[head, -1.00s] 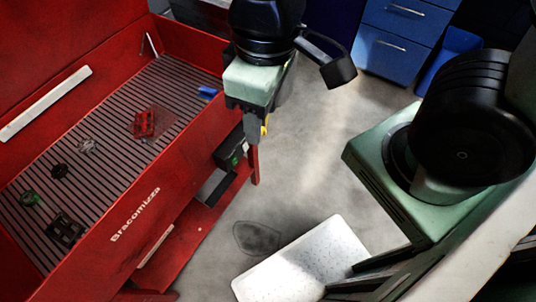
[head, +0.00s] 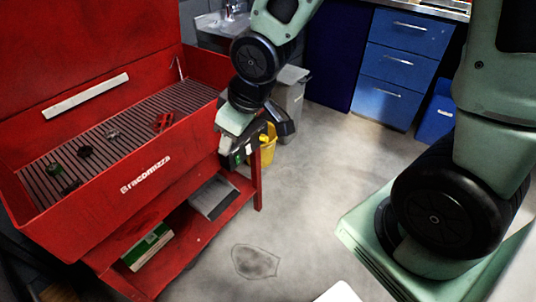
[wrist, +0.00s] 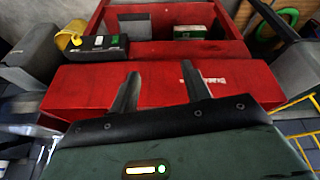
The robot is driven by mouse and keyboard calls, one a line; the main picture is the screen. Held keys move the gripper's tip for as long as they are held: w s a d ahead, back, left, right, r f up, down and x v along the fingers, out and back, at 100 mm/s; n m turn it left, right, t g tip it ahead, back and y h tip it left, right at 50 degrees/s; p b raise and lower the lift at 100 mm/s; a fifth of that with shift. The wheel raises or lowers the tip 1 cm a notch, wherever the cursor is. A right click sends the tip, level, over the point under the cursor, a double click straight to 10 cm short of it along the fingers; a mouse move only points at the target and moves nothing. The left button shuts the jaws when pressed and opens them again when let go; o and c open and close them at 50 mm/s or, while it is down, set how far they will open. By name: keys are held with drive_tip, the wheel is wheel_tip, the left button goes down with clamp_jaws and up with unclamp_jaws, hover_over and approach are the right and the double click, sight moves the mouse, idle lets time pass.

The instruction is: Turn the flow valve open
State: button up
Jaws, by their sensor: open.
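A black control box (head: 240,157) with a green switch is mounted at the right end of the red parts washer's front, partly hidden behind my gripper. In the wrist view the box (wrist: 98,47) is at upper left, with a small yellow round part (wrist: 77,41) at its left end. This may be the flow valve, but it is too small to be sure. My gripper (wrist: 160,70) is open and empty. Its two fingers point at the red front panel, below and right of the box in the wrist view. I see no contact with the box.
The red washer basin (head: 150,170) holds several small parts on its grate. A green-white box (head: 147,246) and a grey tray (head: 214,197) are on the lower shelf. A yellow bucket (head: 268,147) and grey bin (head: 291,90) stand behind. The central floor is clear.

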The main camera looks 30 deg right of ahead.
drive_tip(key=w+d+f+t+b, duration=0.2)
drive_tip(key=w+d+f+b, duration=0.5)
drive_tip(key=f, duration=0.3)
drive_tip(key=m+t+y+b, duration=0.45)
drive_tip(key=t+b, duration=0.55)
drive_tip(key=b, duration=0.6)
approach(265, 139)
drive_tip(key=b+x, duration=0.3)
drive_tip(key=x, duration=0.5)
drive_tip(key=shift+w+d+f+t+y, duration=0.2)
drive_tip(key=shift+w+f+t+y, duration=0.05)
drive_tip(key=shift+f+t+y, duration=0.1)
drive_tip(key=shift+n, duration=0.25)
drive_tip(key=shift+r, duration=0.1)
drive_tip(key=c, duration=1)
